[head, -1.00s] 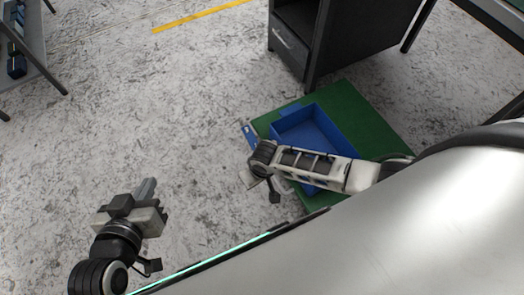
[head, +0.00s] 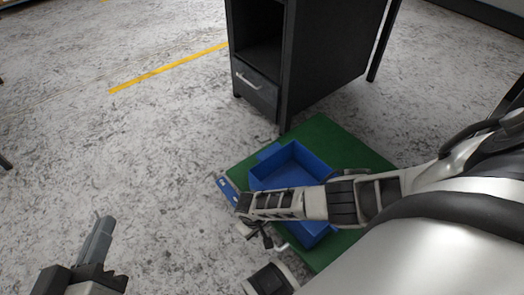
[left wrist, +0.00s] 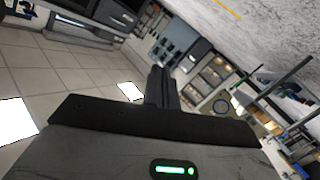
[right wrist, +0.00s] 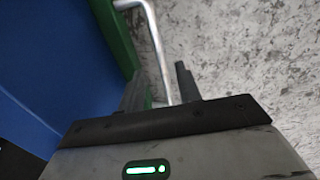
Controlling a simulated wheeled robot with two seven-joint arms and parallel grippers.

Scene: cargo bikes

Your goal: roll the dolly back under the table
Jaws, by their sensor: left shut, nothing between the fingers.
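The dolly is a green platform (head: 335,140) with a blue crate (head: 263,174) on it, at the centre of the head view, just in front of a dark cabinet. In the right wrist view a bent silver bar (right wrist: 150,30) runs beside the green edge and down between the fingers of my right gripper (right wrist: 160,88). These fingers stand apart, with a gap to the bar. My right forearm crosses over the crate in the head view and hides part of it. My left gripper (head: 97,240) is shut and empty over bare floor at the lower left, away from the dolly.
The dark cabinet (head: 335,60) with a drawer stands just behind the dolly, and a dark leg (head: 383,42) is right of it. A blue piece with holes (head: 228,188) lies at the dolly's left edge. The speckled floor is clear on the left, with a yellow line (head: 165,68).

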